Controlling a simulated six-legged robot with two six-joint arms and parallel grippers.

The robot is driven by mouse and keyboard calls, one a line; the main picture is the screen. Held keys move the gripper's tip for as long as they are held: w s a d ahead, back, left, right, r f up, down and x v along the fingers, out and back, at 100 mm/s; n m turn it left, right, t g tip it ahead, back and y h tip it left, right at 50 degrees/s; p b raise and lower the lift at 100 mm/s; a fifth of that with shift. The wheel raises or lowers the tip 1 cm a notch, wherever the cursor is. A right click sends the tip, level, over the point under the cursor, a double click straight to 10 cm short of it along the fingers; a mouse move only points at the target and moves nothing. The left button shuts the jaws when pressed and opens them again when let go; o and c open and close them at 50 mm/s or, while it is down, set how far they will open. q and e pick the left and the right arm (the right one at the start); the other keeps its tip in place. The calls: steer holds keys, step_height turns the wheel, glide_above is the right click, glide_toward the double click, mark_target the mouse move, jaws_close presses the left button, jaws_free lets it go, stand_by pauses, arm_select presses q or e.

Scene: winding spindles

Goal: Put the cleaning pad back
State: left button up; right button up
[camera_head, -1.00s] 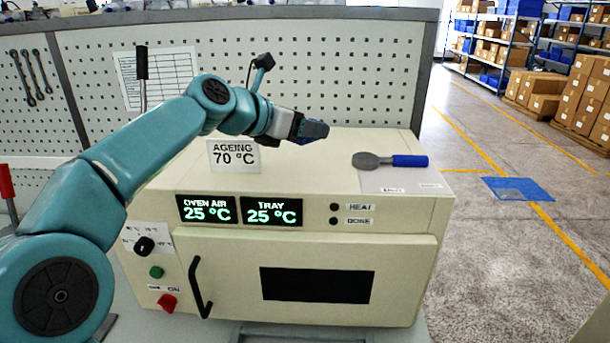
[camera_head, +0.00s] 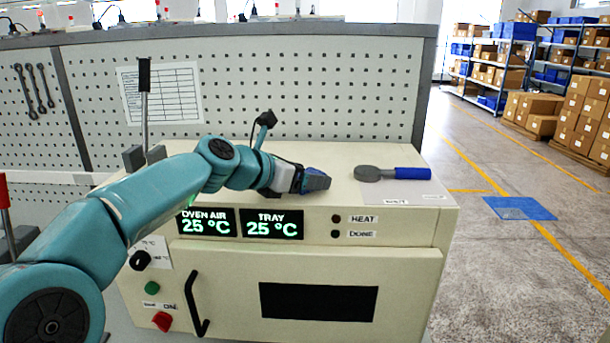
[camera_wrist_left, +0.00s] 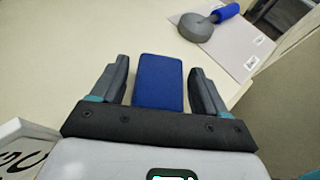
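The cleaning pad, a small blue block, lies between the two grey fingers of my left gripper in the left wrist view (camera_wrist_left: 158,82). I cannot tell whether the pad touches the top. A pale labelled sheet (camera_head: 405,193) lies on the top to the right. A tool with a round grey head and blue handle (camera_head: 408,174) rests on that sheet; it also shows in the left wrist view (camera_wrist_left: 197,27). My right gripper is not in view.
The oven (camera_head: 225,270) has a black door handle (camera_head: 196,303) and displays reading 25 °C. A white placard (camera_wrist_left: 22,152) stands near the gripper, hidden by my arm in the head view. A pegboard (camera_head: 320,85) rises behind. The top between gripper and sheet is clear.

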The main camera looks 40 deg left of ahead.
arm_select(q)
steer(key=shift+a, duration=0.15)
steer(key=shift+r, duration=0.2)
steer(key=shift+s+r, duration=0.1)
steer(key=shift+s, duration=0.15)
steer(key=b+v, duration=0.1)
steer(key=v, duration=1)
steer(key=shift+s, duration=0.25)
steer(key=shift+a, duration=0.1)
